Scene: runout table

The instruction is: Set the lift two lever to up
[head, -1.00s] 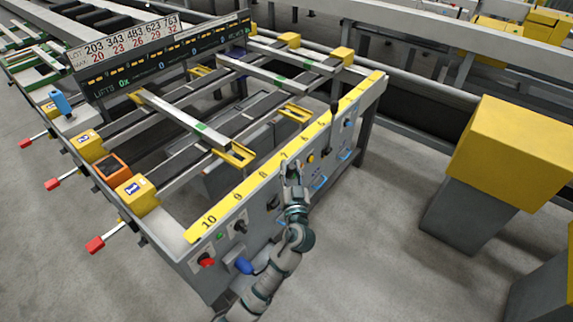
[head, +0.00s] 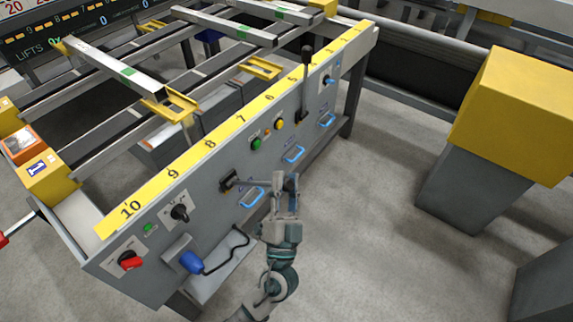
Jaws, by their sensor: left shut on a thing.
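A lever with a dark square mount (head: 228,181) sits on the grey front panel, below the 8 mark of the yellow scale. Its shaft points right, roughly level, into my left gripper (head: 284,186). The left gripper is shut on the lever's outer end, and the fingers hide that end. A second lever with a black knob (head: 307,52) stands upright farther along the panel. The labels by the levers are too small to read, so I cannot tell which is marked lift two. My right gripper is not in view.
The panel also bears a green button (head: 256,144), a yellow button (head: 279,124), a black rotary switch (head: 180,212), a red knob (head: 130,262) and several blue handles. A blue plug-like part (head: 190,262) with a black cable sits low. Open floor lies right of the panel.

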